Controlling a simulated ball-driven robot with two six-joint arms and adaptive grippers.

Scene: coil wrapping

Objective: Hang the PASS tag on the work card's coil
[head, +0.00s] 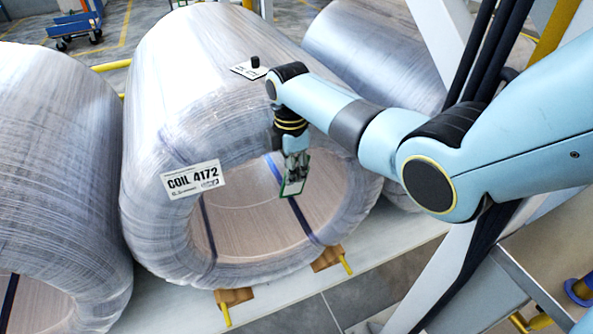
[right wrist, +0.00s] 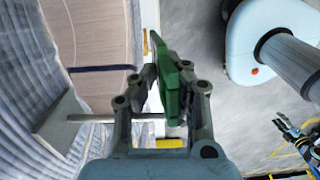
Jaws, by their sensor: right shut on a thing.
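The PASS tag, a small card with a green edge, is in my right gripper (head: 296,168). The tag (head: 293,189) hangs below the fingers, in front of the middle coil's opening. In the right wrist view the tag (right wrist: 170,80) stands nearly edge-on between the fingers, its wording unseen. The middle coil (head: 200,60) is wrapped in clear film and bears a label (head: 193,179) reading COIL 4172. A white card (head: 246,71) with a black knob lies on its top; its print is unreadable. A gripper-like shape (right wrist: 296,140) at the right wrist view's edge may be my left gripper.
One wrapped coil (head: 50,150) stands left and another (head: 370,45) behind right. Wooden blocks (head: 235,297) wedge the middle coil. A white post (head: 440,40) and a metal ledge (head: 545,255) are at the right. In the right wrist view a pale rod (right wrist: 95,118) passes near the fingers.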

